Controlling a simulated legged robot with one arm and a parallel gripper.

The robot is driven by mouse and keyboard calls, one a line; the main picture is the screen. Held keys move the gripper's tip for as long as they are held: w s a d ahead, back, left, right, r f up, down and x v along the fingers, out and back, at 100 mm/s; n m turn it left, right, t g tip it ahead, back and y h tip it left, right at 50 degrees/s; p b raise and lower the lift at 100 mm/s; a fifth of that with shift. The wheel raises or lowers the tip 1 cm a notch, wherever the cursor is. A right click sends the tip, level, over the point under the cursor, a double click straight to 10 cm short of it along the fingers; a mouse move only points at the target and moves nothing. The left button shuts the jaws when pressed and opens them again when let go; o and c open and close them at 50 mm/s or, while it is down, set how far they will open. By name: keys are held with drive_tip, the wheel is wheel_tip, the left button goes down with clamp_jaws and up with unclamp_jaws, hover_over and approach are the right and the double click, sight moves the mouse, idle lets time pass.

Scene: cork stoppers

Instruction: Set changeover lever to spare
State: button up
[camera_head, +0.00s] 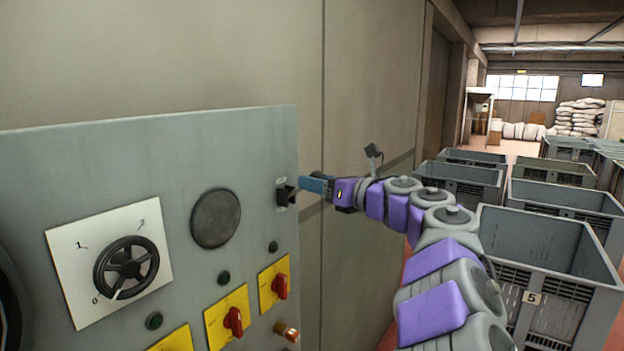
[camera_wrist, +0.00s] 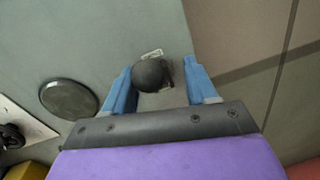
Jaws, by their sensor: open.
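The changeover lever (camera_head: 285,192) appears to be the small black handle near the right edge of the grey panel, with small pale labels above and below it, too small to read. In the wrist view its round black knob (camera_wrist: 150,74) faces me. My gripper (camera_head: 309,185) has blue fingers and reaches the lever from the right. In the wrist view my gripper (camera_wrist: 159,68) is open, with one finger on each side of the knob. The knob is nearer the left finger; whether it touches is unclear. The lever's shaft is mostly hidden behind the knob.
The panel (camera_head: 240,150) also carries a round dark disc (camera_head: 215,218), a black handwheel (camera_head: 126,268) on a white plate, red switches on yellow plates (camera_head: 275,284) and a copper-coloured knob (camera_head: 287,331). Grey crates (camera_head: 545,275) stand at right. Bare wall lies right of the panel.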

drive_tip(key=shift+r, duration=0.15)
drive_tip(key=shift+w+a+f, duration=0.1)
drive_tip(key=shift+w+a, duration=0.05)
drive_tip(key=shift+a, duration=0.4)
drive_tip(key=shift+w+a+f, duration=0.1)
drive_tip(key=shift+w+a, duration=0.05)
drive_tip(key=shift+a, duration=0.85)
drive_tip(key=shift+c, duration=1.3)
drive_tip(key=shift+w+d, duration=0.1)
drive_tip(key=shift+d, duration=0.45)
drive_tip(key=c, duration=0.3)
drive_tip(key=shift+d, duration=0.15)
drive_tip(key=shift+c, duration=0.7)
drive_tip(key=shift+r, duration=0.15)
clamp_jaws()
